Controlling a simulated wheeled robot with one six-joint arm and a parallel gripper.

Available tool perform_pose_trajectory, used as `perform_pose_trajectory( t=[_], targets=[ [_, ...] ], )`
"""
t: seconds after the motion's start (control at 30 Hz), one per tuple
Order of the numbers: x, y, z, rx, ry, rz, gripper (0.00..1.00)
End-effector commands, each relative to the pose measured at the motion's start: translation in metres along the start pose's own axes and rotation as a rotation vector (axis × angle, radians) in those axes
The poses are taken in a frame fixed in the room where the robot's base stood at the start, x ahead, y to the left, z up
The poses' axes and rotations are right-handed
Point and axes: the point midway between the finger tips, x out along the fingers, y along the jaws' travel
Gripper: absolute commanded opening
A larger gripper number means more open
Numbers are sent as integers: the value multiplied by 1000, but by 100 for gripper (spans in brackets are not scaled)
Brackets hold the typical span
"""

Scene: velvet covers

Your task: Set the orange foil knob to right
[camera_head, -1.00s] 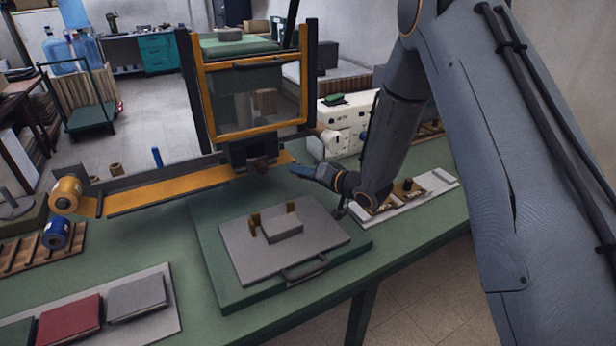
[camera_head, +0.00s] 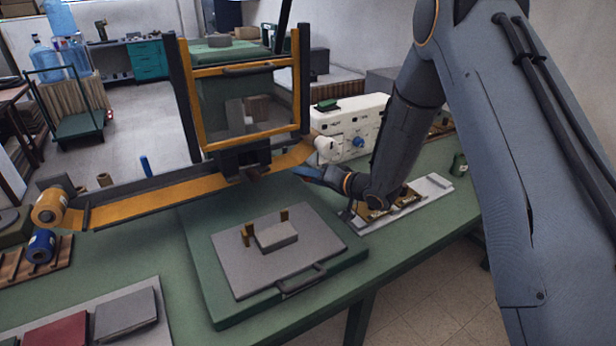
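A white control box (camera_head: 372,118) stands behind the press at the right, with a blue knob (camera_head: 358,142) and small dark marks on its front. I cannot make out an orange knob there, nor read the labels. The orange foil (camera_head: 150,197) runs from an orange roll (camera_head: 50,206) at the left, under the press, to a pale round end (camera_head: 326,148) by the box. My gripper (camera_head: 303,173) is seen side-on, its blue fingertips pointing left, just below the foil's right end and in front of the box. Its finger gap is hidden. I see nothing held in it.
The press frame (camera_head: 187,100) stands left of my gripper. Below lies a green base with a grey plate (camera_head: 225,260), a grey block (camera_head: 277,237) and a handle. A white tray (camera_head: 435,187) lies under my arm. A green spool (camera_head: 459,165) stands right.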

Motion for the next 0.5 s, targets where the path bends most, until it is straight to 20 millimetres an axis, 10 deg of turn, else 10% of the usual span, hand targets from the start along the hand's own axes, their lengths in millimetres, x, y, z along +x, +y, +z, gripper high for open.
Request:
perform_pose_trajectory(
  t=[0.5],
  targets=[
    [-51,2,-1,1,3,2,40]
  ],
)
